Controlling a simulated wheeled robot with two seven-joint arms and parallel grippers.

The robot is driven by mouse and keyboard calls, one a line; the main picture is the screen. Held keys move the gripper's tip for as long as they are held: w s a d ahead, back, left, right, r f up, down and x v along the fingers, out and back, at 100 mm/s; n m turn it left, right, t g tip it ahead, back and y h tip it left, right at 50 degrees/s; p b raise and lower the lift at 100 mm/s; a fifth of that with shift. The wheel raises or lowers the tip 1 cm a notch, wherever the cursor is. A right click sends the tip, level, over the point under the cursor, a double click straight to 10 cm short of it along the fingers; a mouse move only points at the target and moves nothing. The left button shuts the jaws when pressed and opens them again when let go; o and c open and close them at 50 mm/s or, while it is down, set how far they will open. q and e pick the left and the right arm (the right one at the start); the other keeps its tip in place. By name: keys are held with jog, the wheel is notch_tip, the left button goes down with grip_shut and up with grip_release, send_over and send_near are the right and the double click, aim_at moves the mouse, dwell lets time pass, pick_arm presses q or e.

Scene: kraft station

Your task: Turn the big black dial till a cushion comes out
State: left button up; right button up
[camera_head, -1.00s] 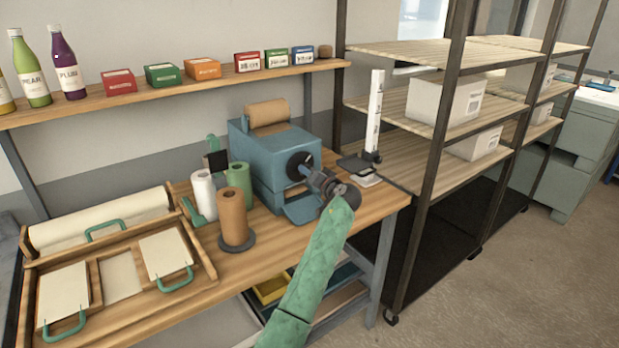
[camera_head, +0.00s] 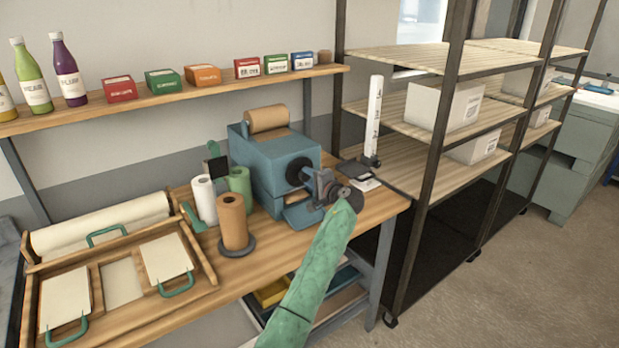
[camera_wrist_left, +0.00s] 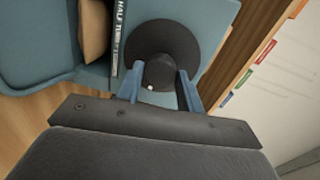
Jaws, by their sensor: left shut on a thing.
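The big black dial (camera_head: 298,171) is on the front of the blue machine (camera_head: 262,150), which carries a brown paper roll (camera_head: 267,118) on top. In the left wrist view the dial (camera_wrist_left: 188,38) is a round black disc with a central knob bearing a white dot. My left gripper (camera_wrist_left: 160,88) has its two blue fingers on either side of that knob, shut on it. In the head view the left gripper (camera_head: 314,178) meets the dial from the front right. A brown piece (camera_wrist_left: 94,30) shows beside a "HALF TURN" label (camera_wrist_left: 118,38). My right gripper is not in view.
Paper rolls on stands, including a brown one (camera_head: 232,222), are left of the machine. A wooden tray (camera_head: 205,270) with pads is at the front left. A white upright gauge (camera_head: 373,118) and a metal rack (camera_head: 440,180) stand to the right.

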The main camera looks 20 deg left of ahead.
pick_arm(q)
jog(key=shift+m, duration=0.4)
jog(key=shift+f, duration=0.1)
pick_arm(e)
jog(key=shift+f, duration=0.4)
pick_arm(q)
jog(key=o, duration=1)
jog(key=shift+d, duration=0.1)
jog(key=shift+w, duration=0.1)
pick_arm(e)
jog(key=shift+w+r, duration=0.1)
pick_arm(q)
jog(key=shift+s+d, duration=0.2)
jog(key=shift+s, duration=0.05)
jog(key=b+v, duration=0.3)
jog(key=v, duration=0.4)
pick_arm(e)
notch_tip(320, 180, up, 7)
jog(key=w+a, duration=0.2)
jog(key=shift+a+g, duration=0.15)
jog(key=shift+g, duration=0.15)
